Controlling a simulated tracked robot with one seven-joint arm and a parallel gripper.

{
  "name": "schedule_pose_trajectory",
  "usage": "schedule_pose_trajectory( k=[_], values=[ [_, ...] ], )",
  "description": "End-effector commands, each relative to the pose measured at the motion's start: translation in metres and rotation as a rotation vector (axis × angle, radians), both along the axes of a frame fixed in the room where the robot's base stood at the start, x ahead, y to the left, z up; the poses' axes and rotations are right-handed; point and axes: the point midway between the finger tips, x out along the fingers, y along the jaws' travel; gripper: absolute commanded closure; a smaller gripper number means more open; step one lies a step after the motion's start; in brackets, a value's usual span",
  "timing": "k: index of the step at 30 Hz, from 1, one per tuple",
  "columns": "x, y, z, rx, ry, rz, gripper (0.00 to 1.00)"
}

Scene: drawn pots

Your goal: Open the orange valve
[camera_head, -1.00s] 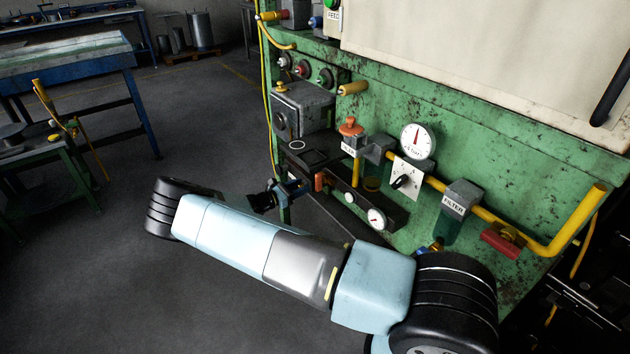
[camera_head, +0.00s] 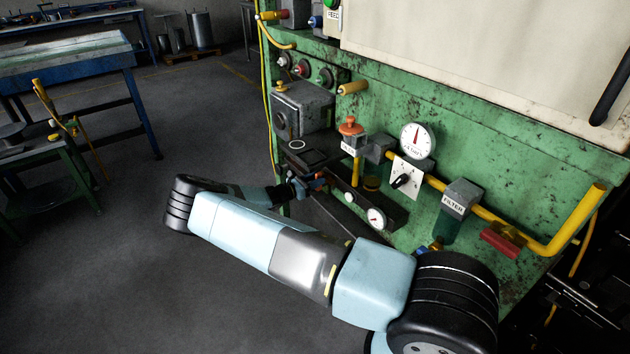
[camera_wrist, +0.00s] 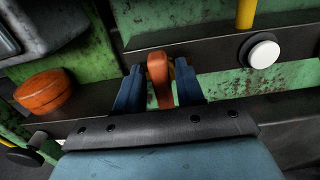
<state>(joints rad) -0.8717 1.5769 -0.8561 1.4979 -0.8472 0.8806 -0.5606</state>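An orange lever-like handle (camera_wrist: 160,78) stands between the two blue fingers of my gripper (camera_wrist: 160,88) in the wrist view. The fingers are apart, one on each side, with narrow gaps showing near the tips; firm contact cannot be made out. In the head view my gripper (camera_head: 304,186) is at the dark lower shelf of the green machine, and the orange handle (camera_head: 319,180) is partly hidden by it. A round orange knob (camera_wrist: 43,92) lies left of the gripper in the wrist view. Another orange knob (camera_head: 350,126) sits on top of a labelled valve body in the head view.
The green panel (camera_head: 480,130) carries a gauge (camera_head: 417,140), a dial plate (camera_head: 406,179), a filter (camera_head: 461,196), yellow pipe (camera_head: 560,240) and a red handle (camera_head: 500,243). A white button (camera_wrist: 263,52) is right of my gripper. Open floor (camera_head: 110,270) lies left.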

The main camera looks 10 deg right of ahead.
Motion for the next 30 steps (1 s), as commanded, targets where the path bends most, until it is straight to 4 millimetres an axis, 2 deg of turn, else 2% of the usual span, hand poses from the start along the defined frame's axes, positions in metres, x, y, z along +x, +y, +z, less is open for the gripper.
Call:
schedule_pose_trajectory(
  k=[1,11,22,30],
  values=[
    [0.0000,0.0002,0.0000,0.000,0.000,0.000,0.68],
    [0.0000,0.0008,0.0001,0.000,0.000,0.001,0.99],
    [-0.0006,0.0010,0.0002,0.015,-0.036,0.002,1.00],
    [-0.0034,0.0003,0.0002,0.076,-0.187,0.003,1.00]
  ],
)
